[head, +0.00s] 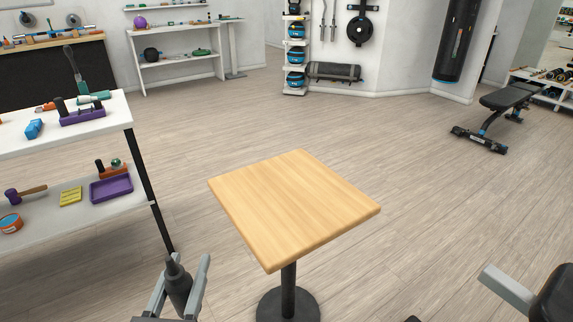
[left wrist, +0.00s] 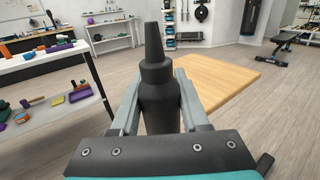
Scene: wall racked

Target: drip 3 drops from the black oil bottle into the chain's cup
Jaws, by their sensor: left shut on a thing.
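The black oil bottle (head: 178,284) is held upright, nozzle up, in my left gripper (head: 182,272) at the bottom of the head view. In the left wrist view the bottle (left wrist: 158,100) stands between the two grey fingers, which are shut on its body. The bottle is in the air, left of a wooden table. I cannot make out the chain or its cup in either view. A grey finger of my right gripper (head: 508,288) shows at the bottom right corner; the rest is cut off, so its opening is unclear.
A square wooden table (head: 295,205) with a bare top stands in the middle. At left, a white shelf unit (head: 60,140) carries a purple holder (head: 82,116), a purple tray (head: 111,190) and a mallet (head: 25,193). A bench (head: 495,110) stands far right. Open floor lies between.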

